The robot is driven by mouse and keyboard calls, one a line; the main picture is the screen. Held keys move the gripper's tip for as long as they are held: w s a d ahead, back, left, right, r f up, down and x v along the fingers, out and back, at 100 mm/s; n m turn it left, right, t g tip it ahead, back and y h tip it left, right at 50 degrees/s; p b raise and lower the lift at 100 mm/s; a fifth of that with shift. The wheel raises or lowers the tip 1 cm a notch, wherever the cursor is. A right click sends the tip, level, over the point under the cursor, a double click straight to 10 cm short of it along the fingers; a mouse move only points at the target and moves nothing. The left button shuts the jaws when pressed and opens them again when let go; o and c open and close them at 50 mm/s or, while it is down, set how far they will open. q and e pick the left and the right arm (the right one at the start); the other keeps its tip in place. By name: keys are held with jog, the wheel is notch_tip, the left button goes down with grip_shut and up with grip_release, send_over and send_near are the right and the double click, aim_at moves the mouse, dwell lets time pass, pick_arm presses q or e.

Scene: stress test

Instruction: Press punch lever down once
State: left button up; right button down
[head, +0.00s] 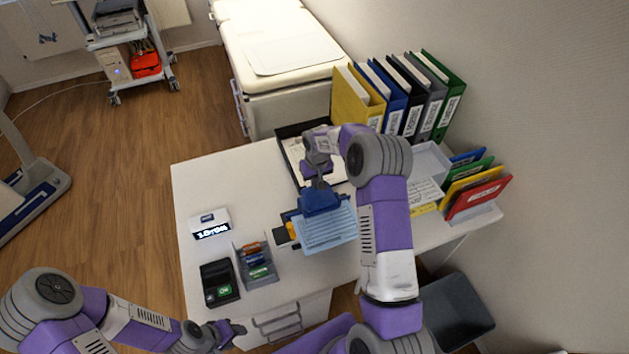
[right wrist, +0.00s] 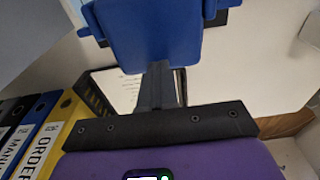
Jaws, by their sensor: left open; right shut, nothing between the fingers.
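The blue punch (head: 321,200) stands on the white desk, with light blue paper (head: 327,230) at its front. It also fills the top middle of the right wrist view (right wrist: 150,38). My right gripper (head: 319,183) is shut and empty, pointing down just over the punch's blue top. In the right wrist view its closed dark fingers (right wrist: 158,72) reach the edge of the blue part; I cannot tell whether they touch it. The lever's height is hard to judge. My left gripper (head: 235,328) is open and empty, low at the desk's front left, away from the punch.
A black tray with paper (head: 283,131) lies behind the punch. Upright binders (head: 405,100) and coloured folders (head: 478,188) stand at the back and right. A desk organizer (head: 256,265), a black device (head: 219,283) and a small clock (head: 210,223) are at left.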

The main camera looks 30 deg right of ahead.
notch_tip(320, 180, up, 4)
jog(key=shift+d+r+p, duration=0.1)
jog(key=shift+r+p, duration=0.05)
jog(key=shift+p, duration=1.05)
notch_tip(320, 180, up, 10)
jog(key=shift+f, duration=0.2)
